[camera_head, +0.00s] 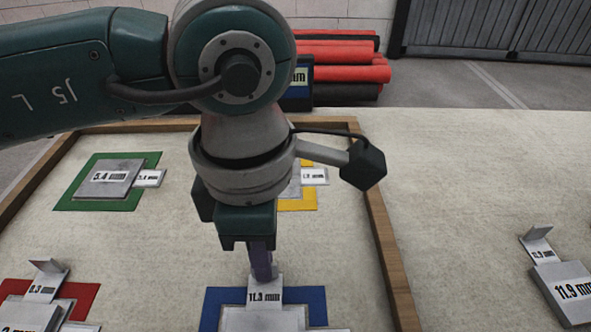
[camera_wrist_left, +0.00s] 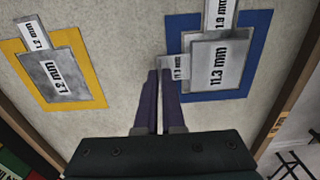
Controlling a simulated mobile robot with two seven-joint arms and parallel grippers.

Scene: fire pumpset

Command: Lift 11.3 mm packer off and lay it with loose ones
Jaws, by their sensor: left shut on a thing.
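The 11.3 mm packer (camera_wrist_left: 217,64) is a grey metal plate over the blue mat (camera_wrist_left: 252,48), with a small labelled tab to one side. In the head view its tab (camera_head: 265,296) lies just below my left gripper (camera_head: 262,275), and the plate is cut off by the bottom edge. My left gripper, also in the left wrist view (camera_wrist_left: 160,75), points down and is shut on the tab of the 11.3 mm packer. I cannot tell whether the packer is clear of what lies under it. A 1.9 mm tab (camera_wrist_left: 222,16) sticks out beside it. My right gripper is out of view.
A loose 11.9 mm packer (camera_head: 568,292) lies on the right, outside the wooden rim (camera_head: 385,250), with bare surface around it. Inside are the green mat with a 5.4 mm packer (camera_head: 107,178), the yellow mat (camera_wrist_left: 88,68) with a 1.2 mm packer, and the red mat (camera_head: 82,296).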

